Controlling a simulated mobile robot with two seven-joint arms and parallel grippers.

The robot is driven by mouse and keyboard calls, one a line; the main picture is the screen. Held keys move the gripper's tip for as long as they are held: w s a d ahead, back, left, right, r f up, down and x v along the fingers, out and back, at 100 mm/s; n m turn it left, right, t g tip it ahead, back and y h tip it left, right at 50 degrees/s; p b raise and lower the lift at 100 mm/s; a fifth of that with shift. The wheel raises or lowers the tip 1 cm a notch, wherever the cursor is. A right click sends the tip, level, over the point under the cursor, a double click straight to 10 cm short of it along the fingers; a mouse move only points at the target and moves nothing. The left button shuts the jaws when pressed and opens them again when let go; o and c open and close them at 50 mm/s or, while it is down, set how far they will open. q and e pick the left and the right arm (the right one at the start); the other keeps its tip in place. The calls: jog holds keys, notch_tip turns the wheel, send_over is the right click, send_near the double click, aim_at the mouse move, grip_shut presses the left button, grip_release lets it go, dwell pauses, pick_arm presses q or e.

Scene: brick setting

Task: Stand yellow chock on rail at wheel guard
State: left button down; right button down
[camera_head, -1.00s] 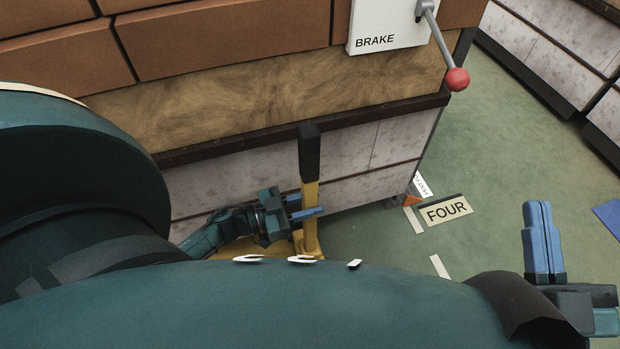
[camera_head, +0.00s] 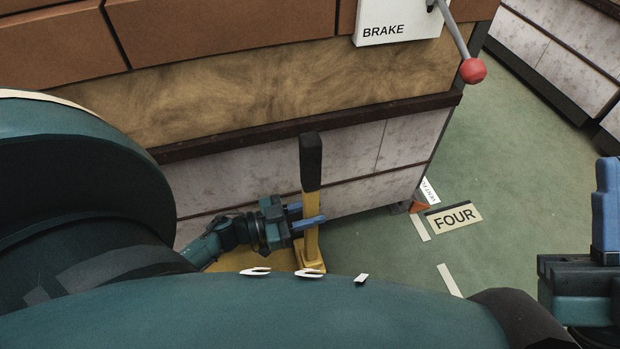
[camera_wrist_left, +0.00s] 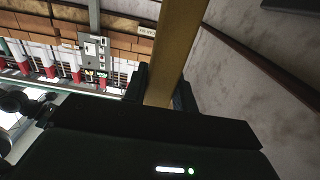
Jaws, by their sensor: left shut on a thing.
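The yellow chock (camera_head: 311,242) has an upright yellow handle with a black grip (camera_head: 311,160) on top. Its lower end is at floor level, partly hidden by my own body. My left gripper (camera_head: 313,222) is shut on the yellow handle below the black grip; the yellow bar (camera_wrist_left: 176,50) also runs between the fingers in the left wrist view. My right gripper (camera_head: 606,205) is at the right edge, with its blue fingers together and nothing seen in them, partly cut off. I cannot make out the rail or wheel guard.
A white-panelled cabinet wall (camera_head: 350,150) with a dark ledge stands close behind the chock. A BRAKE plate (camera_head: 397,28) and red-knobbed lever (camera_head: 473,70) are above. A FOUR label (camera_head: 454,217) and an orange piece (camera_head: 419,205) lie on the open green floor (camera_head: 500,190).

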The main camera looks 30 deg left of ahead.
pick_arm(q)
jog(key=shift+w, duration=0.15)
jog(key=c, duration=1.5)
grip_release()
jog(key=shift+f, duration=0.2)
jog(key=o, duration=0.4)
pick_arm(e)
jog(key=shift+r+y, duration=0.1)
jog(key=shift+y, duration=0.2)
pick_arm(q)
jog(key=p+v, duration=0.1)
jog(key=v, duration=0.3)
jog(key=p+v, duration=0.1)
jog(key=v, duration=0.3)
jog(key=p+v, duration=0.1)
jog(key=v, duration=0.3)
jog(key=shift+r, duration=0.25)
pick_arm(e)
jog(key=f+m+h, duration=0.4)
jog(key=h, duration=0.1)
jog(key=shift+w+a+f+m, duration=0.15)
jog(key=shift+w+a+m, duration=0.05)
jog(key=shift+m, duration=0.2)
